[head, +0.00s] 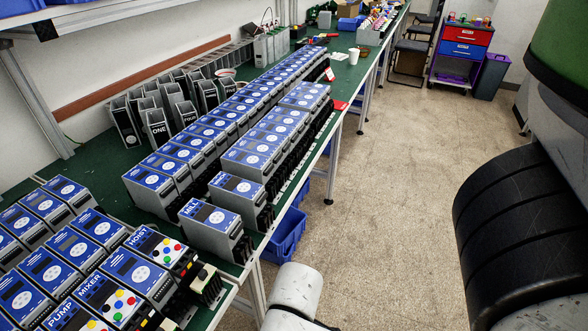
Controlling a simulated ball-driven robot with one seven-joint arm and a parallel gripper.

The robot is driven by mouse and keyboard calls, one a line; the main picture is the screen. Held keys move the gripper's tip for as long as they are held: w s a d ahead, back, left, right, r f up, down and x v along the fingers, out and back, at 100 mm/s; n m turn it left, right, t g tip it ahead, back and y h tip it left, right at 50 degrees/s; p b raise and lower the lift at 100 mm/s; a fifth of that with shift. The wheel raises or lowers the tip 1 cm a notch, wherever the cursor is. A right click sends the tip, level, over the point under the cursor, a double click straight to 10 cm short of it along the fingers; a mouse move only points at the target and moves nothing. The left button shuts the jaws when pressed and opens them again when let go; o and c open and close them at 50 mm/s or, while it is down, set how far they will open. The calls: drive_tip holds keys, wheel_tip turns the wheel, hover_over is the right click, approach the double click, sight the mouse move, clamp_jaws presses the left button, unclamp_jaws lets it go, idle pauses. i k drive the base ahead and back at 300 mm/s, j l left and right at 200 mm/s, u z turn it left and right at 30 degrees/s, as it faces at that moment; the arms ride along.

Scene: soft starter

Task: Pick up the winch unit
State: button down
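Blue-topped grey soft-starter units stand in rows on the green bench (120,196). At the near left are units with labels reading PUMP (66,316), MIXER (98,285) and HOIST (150,240); PUMP and HOIST show coloured buttons. One unit (212,222) with a short label that seems to read MILL stands at the bench's front edge. I cannot read a WINCH label on any unit, so I cannot tell which is the winch unit. A white rounded part, probably of my arm, shows at the bottom centre. My gripper is not in view.
Upright grey modules marked with number words (152,118) stand by the wall. A white cup (354,56) is farther along. Blue bins (286,234) sit under the bench. The floor (385,200) is clear. A large black ridged body (520,225) is close at right.

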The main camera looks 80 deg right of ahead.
sight(244, 197)
drive_tip(key=z, duration=0.8)
drive_tip(key=l+u, duration=0.3)
drive_tip(key=l, duration=0.25)
drive_tip(key=l+u, duration=0.25)
drive_tip(key=l, duration=0.3)
drive_tip(key=i, duration=0.05)
